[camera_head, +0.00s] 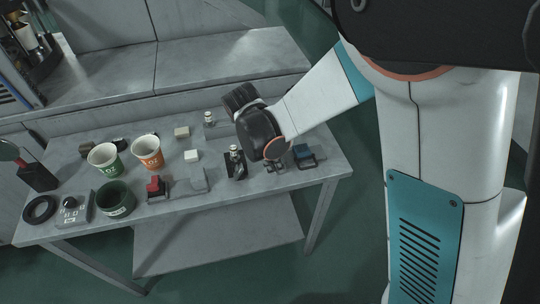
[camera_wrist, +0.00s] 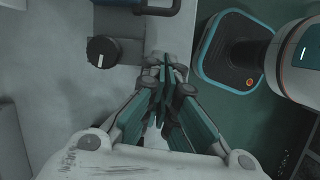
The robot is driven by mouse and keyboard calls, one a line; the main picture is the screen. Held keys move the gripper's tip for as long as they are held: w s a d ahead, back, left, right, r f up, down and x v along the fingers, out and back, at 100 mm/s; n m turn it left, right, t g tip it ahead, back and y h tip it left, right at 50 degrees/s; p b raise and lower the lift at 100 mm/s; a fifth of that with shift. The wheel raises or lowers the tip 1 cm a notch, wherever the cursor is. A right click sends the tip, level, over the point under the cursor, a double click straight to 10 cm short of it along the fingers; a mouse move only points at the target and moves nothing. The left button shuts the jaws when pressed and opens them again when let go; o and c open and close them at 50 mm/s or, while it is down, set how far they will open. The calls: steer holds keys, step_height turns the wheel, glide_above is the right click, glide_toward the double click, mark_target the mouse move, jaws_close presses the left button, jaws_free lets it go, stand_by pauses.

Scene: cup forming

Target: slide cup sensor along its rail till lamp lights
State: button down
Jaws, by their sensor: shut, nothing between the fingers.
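My gripper (camera_wrist: 164,72) is shut with nothing between its fingers in the wrist view. In the head view my gripper (camera_head: 276,167) is low over the right part of the table, partly hidden by the wrist. Left of it stands a black bracket (camera_head: 237,170) with a pale metal fitting on top. Right of it is a dark blue-black block (camera_head: 305,153) on a dark frame. I cannot tell which of these is the cup sensor, nor make out its rail or a lit lamp. In the wrist view a black round part (camera_wrist: 102,52) with a white mark lies left of the fingertips.
A green cup (camera_head: 105,160) and an orange cup (camera_head: 147,152) stand on the left of the grey table (camera_head: 258,199). A dark green bowl (camera_head: 115,198), a black ring (camera_head: 39,210) and a red-topped block (camera_head: 155,187) are near the front edge. Small pale blocks lie mid-table.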

mark_target(304, 158)
steer(key=shift+w+d+f+b, duration=0.1)
steer(key=shift+d+b, duration=0.1)
steer(key=shift+d, duration=0.75)
steer(key=shift+w+d+b, duration=0.1)
steer(key=shift+d+b, duration=0.05)
steer(key=shift+d, duration=0.75)
